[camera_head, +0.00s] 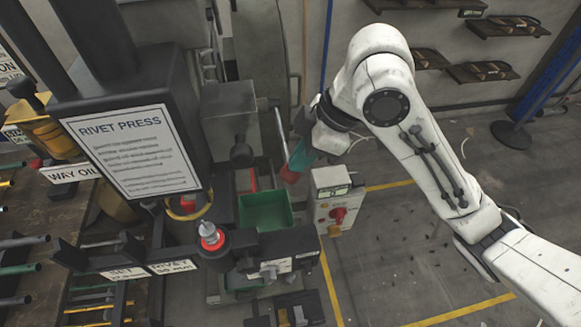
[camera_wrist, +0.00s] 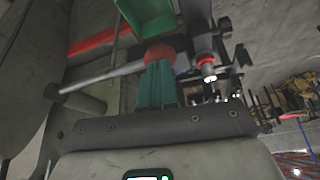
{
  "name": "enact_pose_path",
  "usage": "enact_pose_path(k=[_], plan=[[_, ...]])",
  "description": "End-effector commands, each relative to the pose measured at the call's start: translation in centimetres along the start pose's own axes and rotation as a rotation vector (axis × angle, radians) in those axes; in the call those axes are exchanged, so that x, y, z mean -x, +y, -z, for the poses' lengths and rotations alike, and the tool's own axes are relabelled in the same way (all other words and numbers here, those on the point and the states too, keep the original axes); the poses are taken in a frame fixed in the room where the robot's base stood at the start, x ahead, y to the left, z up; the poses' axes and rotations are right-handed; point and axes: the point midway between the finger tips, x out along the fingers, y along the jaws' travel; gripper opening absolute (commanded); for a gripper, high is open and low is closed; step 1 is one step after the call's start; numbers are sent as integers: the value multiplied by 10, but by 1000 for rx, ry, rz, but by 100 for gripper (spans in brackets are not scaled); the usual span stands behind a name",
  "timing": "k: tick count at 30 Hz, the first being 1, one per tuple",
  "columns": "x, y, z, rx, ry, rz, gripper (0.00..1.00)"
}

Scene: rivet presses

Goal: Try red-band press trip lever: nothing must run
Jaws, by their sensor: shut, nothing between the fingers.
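The press with the red band (camera_wrist: 100,42) fills the upper left of the wrist view; a bit of red strip (camera_head: 253,180) also shows on it in the head view. Its trip lever (camera_wrist: 105,75) is a bare metal rod ending in a red ball knob (camera_head: 290,174). The knob (camera_wrist: 160,54) sits right at my teal fingertips in the wrist view. My gripper (camera_head: 297,162) is shut, and the knob is not between its fingers. Whether the fingertips touch the knob, I cannot tell.
A green bin (camera_head: 265,213) sits on the press. A grey control box (camera_head: 325,185) with a red switch stands just right of it. A "RIVET PRESS" sign (camera_head: 132,152) stands left. The floor (camera_head: 400,255) at right is mostly clear.

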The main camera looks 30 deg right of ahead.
Motion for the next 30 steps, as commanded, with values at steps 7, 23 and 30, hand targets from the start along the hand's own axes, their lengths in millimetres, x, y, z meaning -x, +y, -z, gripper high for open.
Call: enact_pose_path(k=[7,23,30], plan=[[-19,-1,-8,0,0,4,0],[-40,-1,-19,0,-1,3,0],[-38,-1,-21,0,0,3,0]])
